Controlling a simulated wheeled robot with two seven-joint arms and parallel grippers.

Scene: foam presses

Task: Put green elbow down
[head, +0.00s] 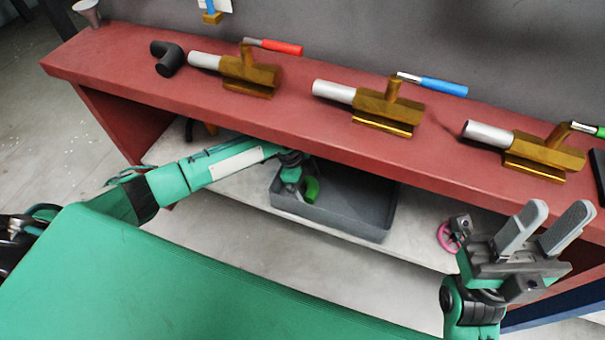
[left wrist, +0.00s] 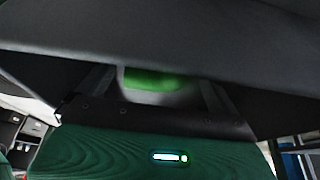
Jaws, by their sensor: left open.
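The green elbow (head: 311,189) is inside the grey bin (head: 335,224) on the shelf under the red bench. My left gripper (head: 298,184) reaches into the bin right beside it; its fingertips are largely hidden in the head view. In the left wrist view the green elbow (left wrist: 150,79) shows between the spread fingers of my left gripper (left wrist: 158,92), and the dark bin wall blocks much of that view. The fingers are open and not closed on the elbow. My right gripper (head: 546,228) is open and empty, in front of the bench at the right.
The red bench (head: 130,55) carries several pipe-and-brass fittings with red, blue and green handles. A dark elbow (head: 167,57) lies at its left. A pink handwheel (head: 448,238) is on the shelf right of the bin. The bench edge overhangs the bin.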

